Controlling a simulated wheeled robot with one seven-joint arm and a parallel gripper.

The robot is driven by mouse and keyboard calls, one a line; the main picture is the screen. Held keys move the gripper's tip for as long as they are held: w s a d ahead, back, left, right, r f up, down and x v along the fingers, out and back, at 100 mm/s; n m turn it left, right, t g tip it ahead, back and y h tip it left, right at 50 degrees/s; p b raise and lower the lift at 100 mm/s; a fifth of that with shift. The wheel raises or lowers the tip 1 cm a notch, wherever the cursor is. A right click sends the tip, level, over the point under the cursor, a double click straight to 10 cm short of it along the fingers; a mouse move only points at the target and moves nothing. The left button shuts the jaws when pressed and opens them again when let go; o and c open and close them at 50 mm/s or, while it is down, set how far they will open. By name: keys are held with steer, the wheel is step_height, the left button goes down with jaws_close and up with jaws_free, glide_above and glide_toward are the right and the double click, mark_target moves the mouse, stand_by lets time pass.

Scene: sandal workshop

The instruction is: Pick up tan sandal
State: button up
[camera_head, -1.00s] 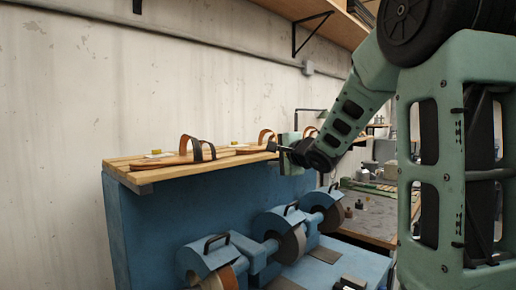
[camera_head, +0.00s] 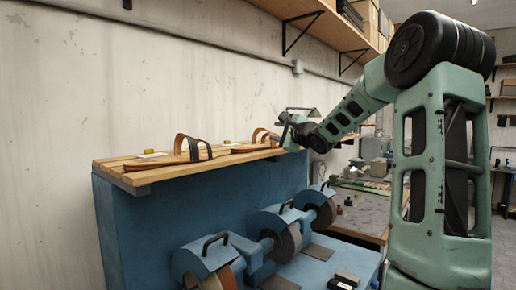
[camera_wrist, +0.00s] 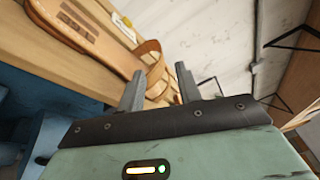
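A tan sandal (camera_head: 254,145) with a tan strap lies on the wooden shelf board, at its far part in the head view. In the wrist view its sole and looped strap (camera_wrist: 152,56) show at the upper left, beyond the fingers. My gripper (camera_head: 285,130) is beside the strap, a little to its right in the head view.
Another sandal (camera_head: 176,157) with a dark strap and a brown strap lies nearer on the same board (camera_head: 128,178). Blue grinding machines (camera_head: 205,258) stand below. A wall shelf (camera_head: 300,14) with a black bracket hangs above. The wall is behind the board.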

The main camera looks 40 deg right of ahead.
mark_target(263, 130)
steer(key=x, duration=0.2)
steer(key=shift+w, duration=0.25)
steer(key=x, duration=0.4)
steer(key=shift+a+r+p, duration=0.1)
steer(key=shift+a+p, duration=0.05)
steer(key=shift+p, duration=0.25)
steer(key=shift+w+d, duration=0.25)
steer(key=shift+w, duration=0.35)
jaws_close()
